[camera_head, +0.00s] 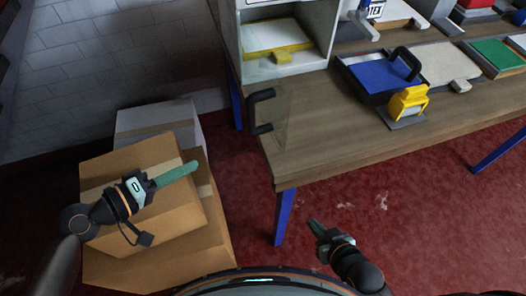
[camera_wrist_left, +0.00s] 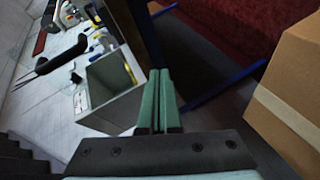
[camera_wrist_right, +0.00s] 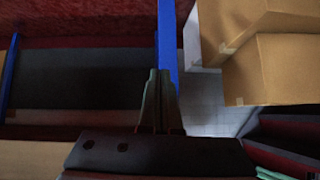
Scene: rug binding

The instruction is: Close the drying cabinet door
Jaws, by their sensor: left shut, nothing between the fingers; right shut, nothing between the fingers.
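The drying cabinet (camera_head: 328,20) is a white box on the workbench at the top of the head view. Its front is open, showing a yellow-edged piece inside. The door seems to be a faint see-through panel (camera_head: 283,112) standing out in front, with a black bar handle (camera_head: 262,112) near the bench's left edge. Its exact outline and angle are hard to see. My left gripper (camera_head: 193,167) is shut and empty, over the cardboard boxes, below and left of the handle, apart from it. My right gripper (camera_head: 314,225) is shut and empty, low in front of the bench.
The wooden bench (camera_head: 330,150) has blue legs (camera_head: 284,215). On it are a blue pad tray (camera_head: 348,72), a yellow tape dispenser (camera_head: 408,100) and a green pad (camera_head: 497,54). Stacked cardboard boxes (camera_head: 215,240) stand left. Red floor lies open at the lower right.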

